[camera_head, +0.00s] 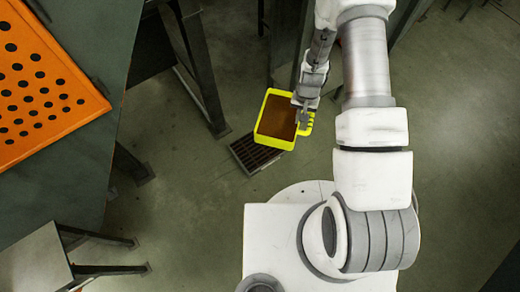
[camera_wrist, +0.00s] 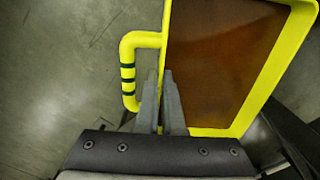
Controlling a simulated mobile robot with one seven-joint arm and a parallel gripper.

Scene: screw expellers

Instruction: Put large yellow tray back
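The large yellow tray (camera_head: 274,141) is near the middle of the head view, with a brown inside and a handle on its right side. My gripper (camera_head: 303,118) is at that handle side. In the wrist view the tray (camera_wrist: 277,68) fills the upper right, and its handle (camera_wrist: 127,72) with dark bands is on the left. My gripper's fingers (camera_wrist: 160,80) are close together on either side of the yellow side wall next to the handle, and appear shut on it. The tray seems held above the floor. The fingers hide part of the wall.
A dark green table (camera_head: 60,165) with an orange perforated panel (camera_head: 35,85) is on the left. Dark metal legs (camera_head: 200,70) stand left of the tray. A grey platform (camera_head: 35,265) is at lower left. Open floor (camera_head: 170,210) lies between.

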